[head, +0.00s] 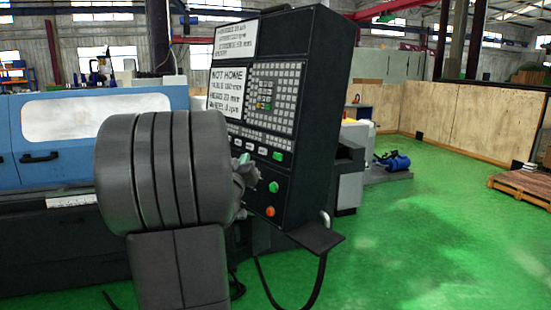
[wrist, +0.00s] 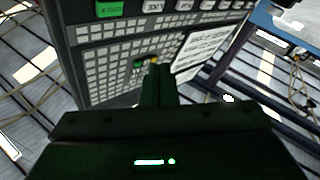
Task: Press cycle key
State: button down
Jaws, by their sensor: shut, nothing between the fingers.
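The dark control panel (head: 318,110) stands tilted in the head view, with a keypad (head: 272,95) and a lower row of white keys ending in a green key (head: 278,156). I cannot read which key is the cycle key. In the wrist view the panel appears upside down, with the green key (wrist: 109,8) at the top edge. My gripper (wrist: 157,82) is shut and empty, its fingertips in front of the keypad (wrist: 112,62) near small green and yellow keys. Contact cannot be told. In the head view my arm hides most of the gripper.
A round green button (head: 273,187) and an orange one (head: 268,211) sit below the key row. A screen (head: 226,92) reads NOT HOME. The blue grinder (head: 45,165) stands at left. A small shelf (head: 318,239) juts out below the panel. Green floor (head: 430,220) is open at right.

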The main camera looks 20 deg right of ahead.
aim_at(278, 156)
jog(key=w+d+f+b, duration=0.1)
jog(key=w+d+b, duration=0.2)
jog(key=d, duration=0.5)
jog(key=shift+w+f+b, duration=0.3)
jog(key=shift+b, duration=0.15)
dwell(1.7)
jog(key=shift+w+d+f, duration=0.1)
jog(key=shift+w+d, duration=0.05)
jog(key=shift+d, duration=0.2)
